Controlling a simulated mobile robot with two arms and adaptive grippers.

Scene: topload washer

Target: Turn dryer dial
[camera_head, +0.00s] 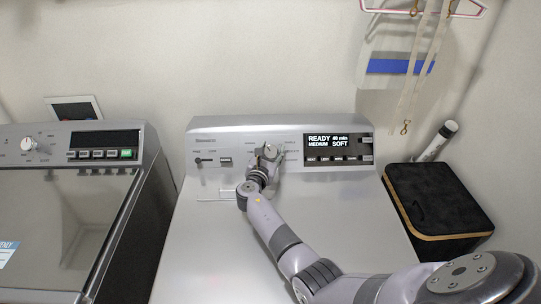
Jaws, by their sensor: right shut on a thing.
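The dryer (200,228) is the grey machine in the middle, with a raised control panel (233,136) along its back. Its display (337,140) is lit and reads READY, 40 min, MEDIUM and SOFT. My right arm comes in from the lower right and reaches across the dryer top. My right gripper (268,153) is at the middle of the panel, shut on the dial, which the gripper almost wholly hides. The dial's setting cannot be read. My left gripper is not in view.
A washer (60,225) with a glass lid, its own dial (28,144) and a display stands at the left. A black box (432,200) sits right of the dryer, with a white tube (436,141) behind it. Straps and a hanger hang above.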

